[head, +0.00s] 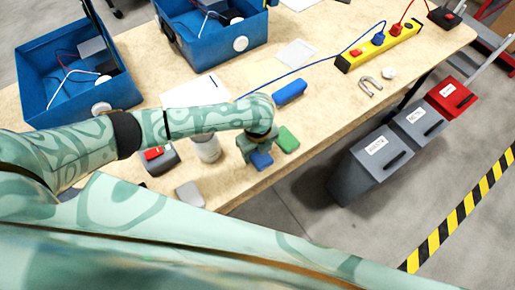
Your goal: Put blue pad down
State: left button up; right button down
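The blue pad (262,160) is a small blue block near the table's front edge in the head view. My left gripper (257,151) points down over it and appears shut on it; the wrist hides much of the fingers. I cannot tell whether the pad touches the table. A green pad (287,140) lies on the table just to its right. My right gripper is not in view.
A longer blue block (290,92) lies behind the green pad. A white cylinder (206,148) and a grey block (189,194) stand to the left. Blue bins (75,113) and a yellow power strip (378,47) are farther back. Grey bins (372,168) stand beyond the table edge.

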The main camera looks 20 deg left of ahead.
pick_arm(q)
jog(key=shift+o, duration=0.6)
jog(key=shift+r, duration=0.15)
notch_tip(320, 180, up, 12)
jog(key=p, duration=0.5)
